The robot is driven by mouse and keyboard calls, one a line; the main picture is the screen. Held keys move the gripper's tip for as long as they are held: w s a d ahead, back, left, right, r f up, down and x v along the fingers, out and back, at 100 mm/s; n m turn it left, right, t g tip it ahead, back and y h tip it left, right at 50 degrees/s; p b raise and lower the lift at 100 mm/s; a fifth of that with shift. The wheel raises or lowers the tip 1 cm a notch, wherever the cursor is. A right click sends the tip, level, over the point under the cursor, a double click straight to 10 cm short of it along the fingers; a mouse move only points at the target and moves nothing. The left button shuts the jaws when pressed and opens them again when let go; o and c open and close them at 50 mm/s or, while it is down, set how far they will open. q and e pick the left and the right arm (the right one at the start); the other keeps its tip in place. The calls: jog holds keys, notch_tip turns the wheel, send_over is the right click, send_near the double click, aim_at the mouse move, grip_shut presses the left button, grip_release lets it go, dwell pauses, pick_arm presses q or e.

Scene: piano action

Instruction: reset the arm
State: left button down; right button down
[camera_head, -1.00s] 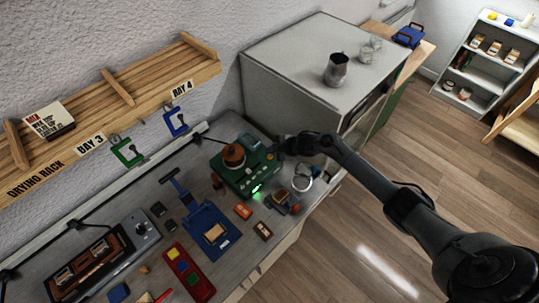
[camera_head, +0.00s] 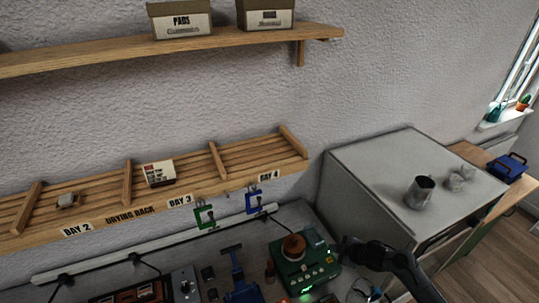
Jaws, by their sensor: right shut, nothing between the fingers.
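My right arm comes in from the lower right. My right gripper (camera_head: 344,251) is shut and empty, just right of a green machine (camera_head: 304,270) with a brown round part (camera_head: 293,246) on top. I cannot tell whether the fingertips touch the machine. My left gripper is not in view.
A wooden drying rack (camera_head: 100,208) is on the wall, holding a labelled box (camera_head: 159,173). Green (camera_head: 204,217) and blue (camera_head: 254,202) clamps hang below it. A grey cabinet (camera_head: 385,165) bears a metal jug (camera_head: 419,191) at right. A shelf (camera_head: 110,55) is above.

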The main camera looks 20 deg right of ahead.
jog(key=s+a+r+m+g+h+p, duration=0.1)
jog(key=s+a+r+m+h+p, duration=0.2)
jog(key=s+a, duration=0.95)
jog(key=s+a+r+m+g+p, duration=0.1)
jog(key=s+r+m, duration=0.1)
jog(key=s+r, duration=0.2)
jog(key=s+a+r+m+g+p, duration=0.1)
jog(key=s+a+r+m+p, duration=0.1)
jog(key=s, duration=0.8)
jog(key=s+a+r+m+g+p, duration=0.1)
jog(key=s+r+m+g, duration=0.1)
jog(key=s+r, duration=0.4)
jog(key=shift+s+a+r+m+y+p, duration=0.15)
jog(key=shift+s+r+m+y+p, duration=0.2)
jog(key=shift+s+m, duration=0.4)
jog(key=shift+a, duration=0.1)
